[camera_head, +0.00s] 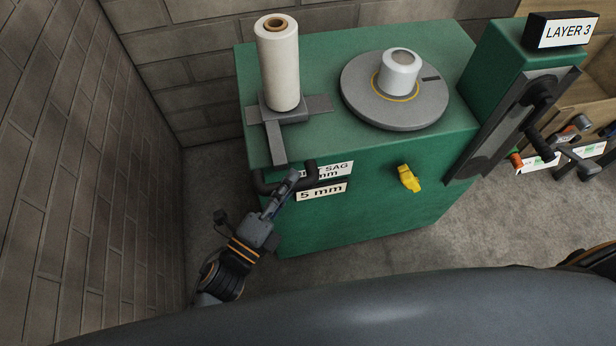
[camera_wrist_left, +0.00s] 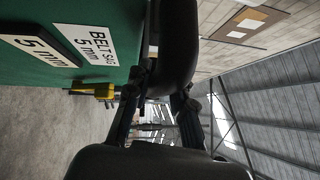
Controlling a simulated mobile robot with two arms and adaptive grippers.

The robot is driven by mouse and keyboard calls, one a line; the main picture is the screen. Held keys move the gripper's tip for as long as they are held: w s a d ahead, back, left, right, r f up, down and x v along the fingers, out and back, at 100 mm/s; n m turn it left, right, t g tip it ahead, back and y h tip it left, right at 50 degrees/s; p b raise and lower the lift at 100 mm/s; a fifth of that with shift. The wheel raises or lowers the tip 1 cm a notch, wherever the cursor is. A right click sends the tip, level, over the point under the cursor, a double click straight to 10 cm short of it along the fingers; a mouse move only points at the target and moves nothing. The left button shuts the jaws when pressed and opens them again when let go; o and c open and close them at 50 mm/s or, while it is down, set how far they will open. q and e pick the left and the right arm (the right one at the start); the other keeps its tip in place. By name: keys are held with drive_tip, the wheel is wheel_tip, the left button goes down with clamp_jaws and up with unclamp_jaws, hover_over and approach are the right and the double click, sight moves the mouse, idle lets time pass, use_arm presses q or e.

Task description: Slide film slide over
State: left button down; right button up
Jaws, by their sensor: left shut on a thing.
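The film roll (camera_head: 278,65), a pale upright cylinder with a brown core, stands on a grey slide with crossed arms (camera_head: 276,146) at the left of the green machine's top (camera_head: 330,50). A black bar handle (camera_head: 311,171) sticks out from the machine's front below the slide. My left gripper (camera_head: 292,178) is shut on this handle. In the left wrist view the black handle (camera_wrist_left: 174,50) lies between the fingers of my left gripper (camera_wrist_left: 158,98). Part of the handle is hidden by the fingers. My right gripper is not in view.
A grey turntable (camera_head: 360,104) with a white spool (camera_head: 400,72) sits right of the roll. A yellow knob (camera_head: 408,178) and a "5 mm" label (camera_head: 321,191) are on the front. A black crank (camera_head: 540,95) stands at right. A brick wall (camera_head: 70,150) is close on the left.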

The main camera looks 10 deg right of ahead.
use_arm(q)
drive_tip(key=shift+w+a, duration=0.1)
drive_tip(key=shift+a, duration=0.2)
drive_tip(key=c, duration=1.2)
unclamp_jaws()
drive_tip(key=shift+a, duration=0.1)
drive_tip(key=shift+o, duration=0.4)
drive_tip(key=shift+a, duration=0.1)
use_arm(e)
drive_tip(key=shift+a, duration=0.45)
use_arm(q)
drive_tip(key=shift+s+a+f, duration=0.1)
drive_tip(key=shift+s, duration=0.2)
drive_tip(key=v, duration=1.1)
drive_tip(key=shift+s+a, duration=0.15)
drive_tip(key=shift+s, duration=0.05)
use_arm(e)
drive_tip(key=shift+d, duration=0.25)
